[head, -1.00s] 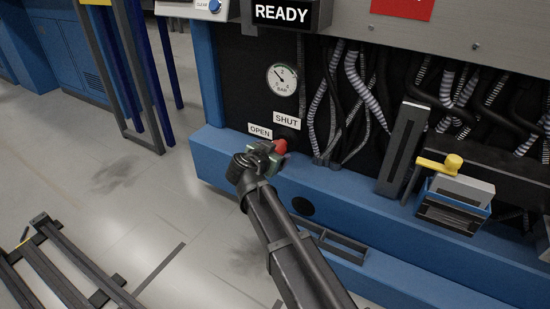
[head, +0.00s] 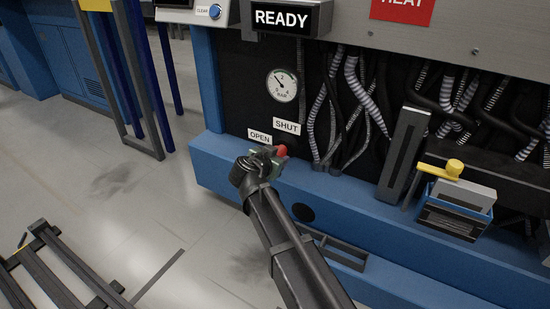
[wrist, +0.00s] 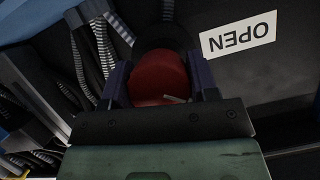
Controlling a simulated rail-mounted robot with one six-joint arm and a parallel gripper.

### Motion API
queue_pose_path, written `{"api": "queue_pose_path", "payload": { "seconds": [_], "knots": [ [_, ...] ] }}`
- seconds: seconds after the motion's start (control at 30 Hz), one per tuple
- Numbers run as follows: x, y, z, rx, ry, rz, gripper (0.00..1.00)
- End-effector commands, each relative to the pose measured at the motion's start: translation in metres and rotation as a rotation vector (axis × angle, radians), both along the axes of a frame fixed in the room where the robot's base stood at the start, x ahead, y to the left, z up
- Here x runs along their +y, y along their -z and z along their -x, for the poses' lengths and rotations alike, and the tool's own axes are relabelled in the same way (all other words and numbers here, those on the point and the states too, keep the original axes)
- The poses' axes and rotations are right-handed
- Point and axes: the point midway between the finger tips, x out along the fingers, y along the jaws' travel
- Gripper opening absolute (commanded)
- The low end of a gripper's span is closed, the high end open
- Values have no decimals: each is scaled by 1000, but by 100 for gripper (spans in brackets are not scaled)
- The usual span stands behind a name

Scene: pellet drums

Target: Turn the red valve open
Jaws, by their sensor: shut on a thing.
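The red valve (head: 282,151) is mostly hidden behind my gripper in the head view; only a red end shows, below the SHUT label (head: 287,127) and right of the OPEN label (head: 259,137). In the wrist view the red valve handle (wrist: 158,77) sits between the two dark fingers of my gripper (wrist: 160,88), which are shut on it. The OPEN label appears upside down at the upper right there. In the head view my gripper (head: 267,155) is at the machine's blue ledge. Which way the handle points is hard to tell.
A pressure gauge (head: 282,85) is above the labels. Striped hoses (head: 362,90) hang to the right. A blue box (head: 458,210) with a yellow-handled tool (head: 441,169) is on the ledge further right.

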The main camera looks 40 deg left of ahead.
Motion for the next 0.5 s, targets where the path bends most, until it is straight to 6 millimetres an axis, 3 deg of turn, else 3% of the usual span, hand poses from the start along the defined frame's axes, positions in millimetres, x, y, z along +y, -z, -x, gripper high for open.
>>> {"api": "queue_pose_path", "payload": {
  "seconds": [0.5],
  "knots": [
    [0,1,0,-40,0,327,30]
  ]
}}
